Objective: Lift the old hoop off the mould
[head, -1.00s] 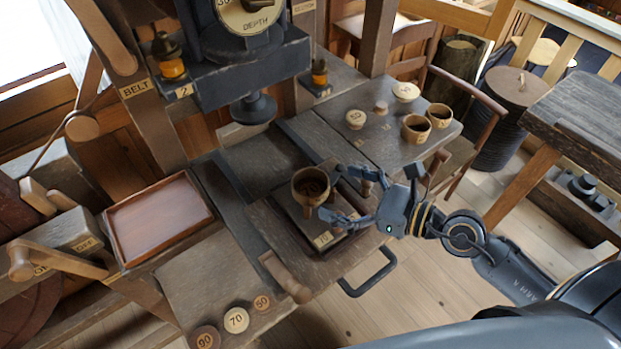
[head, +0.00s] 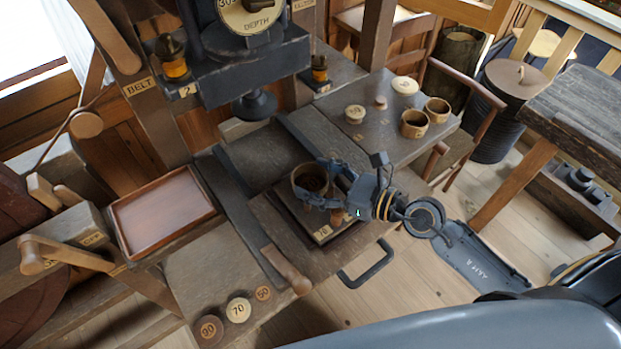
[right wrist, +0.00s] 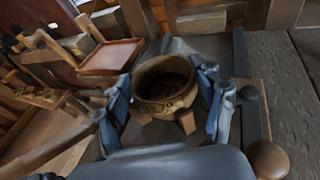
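The old hoop (head: 308,180) is a light wooden, cup-like ring with a dark inside. It stands upright on the mould (head: 291,210), a dark square block with a small number tag on its front edge. My right gripper (head: 322,182) is at the hoop with one finger on each side of it. In the right wrist view the hoop (right wrist: 168,92) sits between the spread fingers (right wrist: 162,88), with a short wooden tab below its rim. The fingers are close to its wall; whether they touch is unclear. My left gripper is not in view.
A press head (head: 254,104) hangs behind the mould. An empty wooden tray (head: 163,246) lies to the left. Round number discs (head: 238,310) lie at the front left. Wooden cups (head: 414,124) and lids stand on the side table at right. A black handle (head: 368,264) sticks out in front.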

